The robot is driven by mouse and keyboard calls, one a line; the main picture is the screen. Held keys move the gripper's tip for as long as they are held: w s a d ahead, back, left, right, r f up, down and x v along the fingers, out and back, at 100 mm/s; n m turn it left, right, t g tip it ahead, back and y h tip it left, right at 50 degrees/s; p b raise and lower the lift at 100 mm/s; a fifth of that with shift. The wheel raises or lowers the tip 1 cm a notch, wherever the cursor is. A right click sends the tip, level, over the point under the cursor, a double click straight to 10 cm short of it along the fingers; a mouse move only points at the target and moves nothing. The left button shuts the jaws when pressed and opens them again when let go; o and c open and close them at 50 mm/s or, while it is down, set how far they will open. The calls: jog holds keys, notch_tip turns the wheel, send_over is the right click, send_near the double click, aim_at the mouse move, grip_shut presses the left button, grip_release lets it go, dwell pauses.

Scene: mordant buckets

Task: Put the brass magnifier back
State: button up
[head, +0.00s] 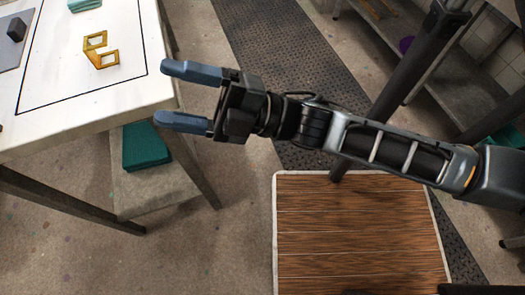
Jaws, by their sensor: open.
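The brass magnifier (101,50), a folding frame of yellow metal, stands on the white table (70,98) at the upper left in the head view. It lies inside a black outline drawn on the tabletop. My gripper (172,96) is open and empty, its two blue-grey fingers pointing left. The fingertips are by the table's right edge, to the right of and nearer than the magnifier, and apart from it.
A dark block (16,28) rests on a grey patch at the far left, and teal folded cloth (85,5) lies at the table's back. A teal stack (146,146) sits on the shelf below. A wooden board (358,235) lies on the floor. A metal shelf (440,80) stands right.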

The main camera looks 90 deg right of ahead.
jog(key=s+a+f+m+g, duration=0.2)
jog(key=s+f+m+g, duration=0.2)
jog(key=m, duration=0.3)
jog(key=s+a+f+m+g+h, duration=0.1)
jog(key=s+a+f+m+g, duration=0.2)
jog(key=s+m, duration=0.4)
jog(key=shift+a+f+m+g+h, duration=0.2)
jog(key=shift+f+m+g+h, duration=0.1)
jog(key=shift+f+m+g, duration=0.15)
